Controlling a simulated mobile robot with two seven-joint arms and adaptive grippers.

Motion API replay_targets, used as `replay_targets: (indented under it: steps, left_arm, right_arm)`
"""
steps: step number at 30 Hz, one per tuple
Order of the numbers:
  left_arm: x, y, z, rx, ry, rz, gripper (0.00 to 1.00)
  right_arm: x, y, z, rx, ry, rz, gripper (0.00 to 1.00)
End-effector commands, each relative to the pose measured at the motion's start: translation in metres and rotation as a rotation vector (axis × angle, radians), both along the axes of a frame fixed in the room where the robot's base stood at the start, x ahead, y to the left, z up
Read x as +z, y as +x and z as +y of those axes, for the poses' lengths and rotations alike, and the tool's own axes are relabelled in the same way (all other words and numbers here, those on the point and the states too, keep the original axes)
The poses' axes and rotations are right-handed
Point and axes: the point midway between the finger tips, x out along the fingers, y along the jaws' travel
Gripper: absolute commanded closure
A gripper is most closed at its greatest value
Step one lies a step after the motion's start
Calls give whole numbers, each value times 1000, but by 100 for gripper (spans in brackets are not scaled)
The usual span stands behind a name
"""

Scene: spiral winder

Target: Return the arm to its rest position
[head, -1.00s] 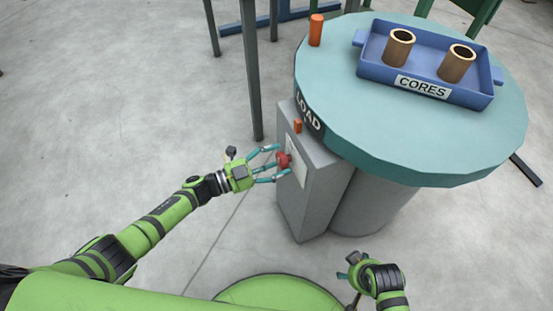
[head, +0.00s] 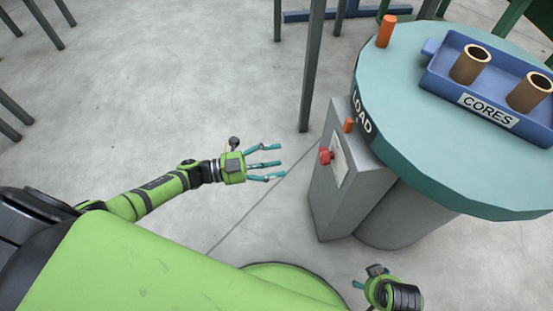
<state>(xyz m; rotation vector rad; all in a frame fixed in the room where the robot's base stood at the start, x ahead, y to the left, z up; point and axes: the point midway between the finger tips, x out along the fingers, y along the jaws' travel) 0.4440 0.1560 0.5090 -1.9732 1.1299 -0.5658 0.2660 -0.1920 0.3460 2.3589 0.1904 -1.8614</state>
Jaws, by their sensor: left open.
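My left arm reaches in from the left, and its left gripper (head: 272,163) is open and empty, with its teal fingers spread over bare floor. It is apart from the red button (head: 325,155) on the grey control box (head: 345,200), a clear gap to the button's left. My right gripper (head: 366,277) is at the bottom right, partly hidden by its own wrist; its fingers do not show well enough to tell their state.
The round teal table (head: 440,170) marked LOAD stands at the right. It carries a blue CORES tray (head: 437,75) with two brown cores (head: 470,65) and an orange post (head: 386,31). A dark leg (head: 312,70) stands behind the box.

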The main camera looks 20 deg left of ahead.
Motion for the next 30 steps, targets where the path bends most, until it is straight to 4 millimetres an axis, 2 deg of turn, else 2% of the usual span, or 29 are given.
replay_targets:
  steps: [11,16,21,23,26,30]
  left_arm:
    - [-2,3,-2,25,-4,11,33]
    - [-16,21,-8,228,-23,115,33]
    - [-49,32,4,564,-41,354,33]
    - [-65,28,11,678,-43,458,33]
    - [-92,9,24,854,-40,650,33]
    - [-125,-35,37,1049,-23,924,33]
  right_arm:
    - [0,0,0,0,0,-1,29]
    - [0,0,0,0,0,-1,29]
    - [0,0,0,0,0,0,29]
    - [0,0,0,0,0,0,29]
    - [0,0,0,0,0,0,29]
    - [0,0,0,0,0,0,29]
